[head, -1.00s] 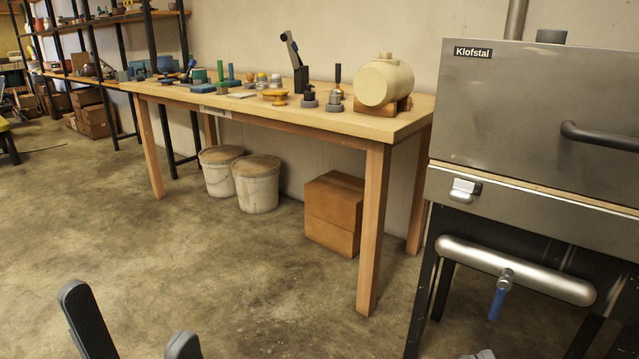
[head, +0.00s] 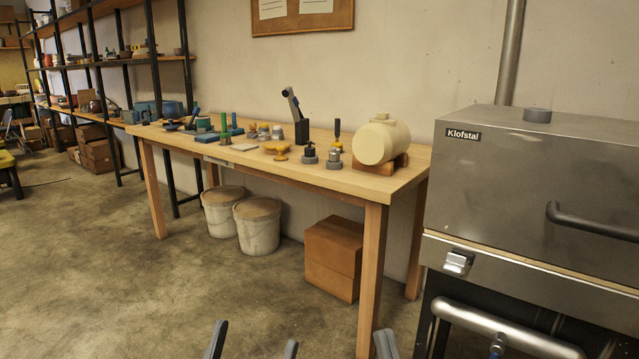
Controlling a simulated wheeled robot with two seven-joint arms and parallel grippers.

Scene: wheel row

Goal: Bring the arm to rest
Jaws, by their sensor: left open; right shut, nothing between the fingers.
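My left gripper (head: 252,345) shows at the bottom edge of the head view, its two dark fingertips well apart with nothing between them. My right gripper (head: 385,344) shows just to its right, fingertips together and empty. Only the tips of both are in view; the arms are hidden below the frame. Both show over the floor in front of the wooden workbench (head: 345,180), and neither appears to touch anything.
A cardboard box (head: 334,262) and two lidded buckets (head: 257,228) stand under the bench. A cream tank (head: 380,140) and several small parts lie on it. A steel Klofstal cabinet (head: 530,170) stands close at right.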

